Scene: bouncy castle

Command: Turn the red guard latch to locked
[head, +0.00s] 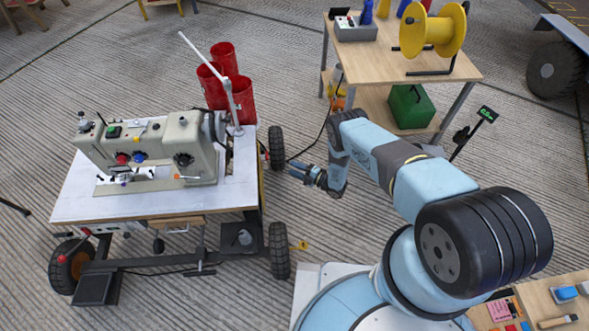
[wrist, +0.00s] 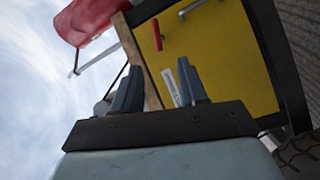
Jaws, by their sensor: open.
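In the wrist view a short red latch handle (wrist: 157,35) sits on a yellow panel (wrist: 225,60), close to upright in the picture. I take it to be the red guard latch. My gripper (wrist: 158,85) is open and empty, with its two dark fingers apart and pointing toward the panel, and the latch shows beyond the fingertips. In the head view my gripper (head: 305,173) is beside the right end of the sewing machine table (head: 85,205). The latch is hidden there, as the yellow side faces away.
A grey bar handle (wrist: 195,6) and a white label (wrist: 169,86) are on the panel. Red bins (head: 240,100) stand at the table's back right corner. A wooden workbench (head: 450,68) with a yellow reel (head: 435,30) stands behind. Black wheels (head: 279,250) flank the table's right side.

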